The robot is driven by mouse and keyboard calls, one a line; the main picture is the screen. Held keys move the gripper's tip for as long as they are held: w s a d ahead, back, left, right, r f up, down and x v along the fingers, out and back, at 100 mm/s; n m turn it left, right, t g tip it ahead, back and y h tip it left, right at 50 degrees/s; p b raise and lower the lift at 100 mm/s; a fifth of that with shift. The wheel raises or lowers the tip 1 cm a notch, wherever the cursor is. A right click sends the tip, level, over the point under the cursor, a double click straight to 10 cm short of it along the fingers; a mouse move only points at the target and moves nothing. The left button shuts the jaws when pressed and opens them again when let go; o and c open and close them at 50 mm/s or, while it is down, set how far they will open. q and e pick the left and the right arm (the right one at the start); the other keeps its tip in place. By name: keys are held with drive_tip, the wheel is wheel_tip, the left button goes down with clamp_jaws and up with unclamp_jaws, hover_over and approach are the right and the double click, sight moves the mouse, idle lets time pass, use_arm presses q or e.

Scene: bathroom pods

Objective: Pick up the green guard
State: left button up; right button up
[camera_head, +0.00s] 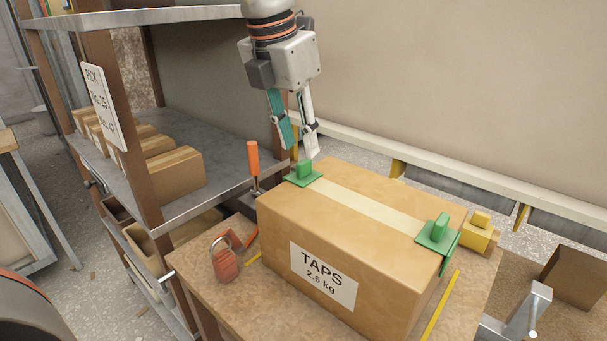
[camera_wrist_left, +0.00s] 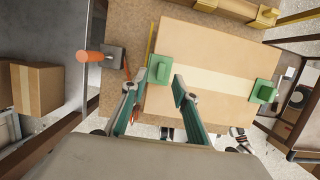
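A cardboard box (camera_head: 345,245) labelled TAPS 2.6 kg stands on a wooden table. One green guard (camera_head: 303,173) sits on its far left corner, and another green guard (camera_head: 437,235) sits on its right edge. In the left wrist view the first guard (camera_wrist_left: 159,69) lies just beyond my fingertips, and the other guard (camera_wrist_left: 263,91) is to the right. My left gripper (camera_head: 301,148) points down close above the far left guard. Its two fingers (camera_wrist_left: 155,86) are spread apart with nothing between them.
An orange-handled clamp (camera_head: 253,165) stands close left of the box. A red padlock-shaped object (camera_head: 224,262) lies on the table (camera_head: 200,265). A yellow block (camera_head: 480,232) is right of the box. A metal shelf (camera_head: 215,165) with boxes stands at left.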

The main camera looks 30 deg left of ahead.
sight(304, 161)
use_arm(q)
drive_tip(key=x, duration=0.4)
drive_tip(key=shift+s+d, duration=0.1)
drive_tip(key=shift+f, duration=0.1)
drive_tip(key=c, duration=0.8)
clamp_jaws()
use_arm(e)
drive_tip(key=shift+w+a+r, duration=0.1)
drive_tip(key=shift+w+r, duration=0.15)
drive_tip(key=shift+w, duration=0.2)
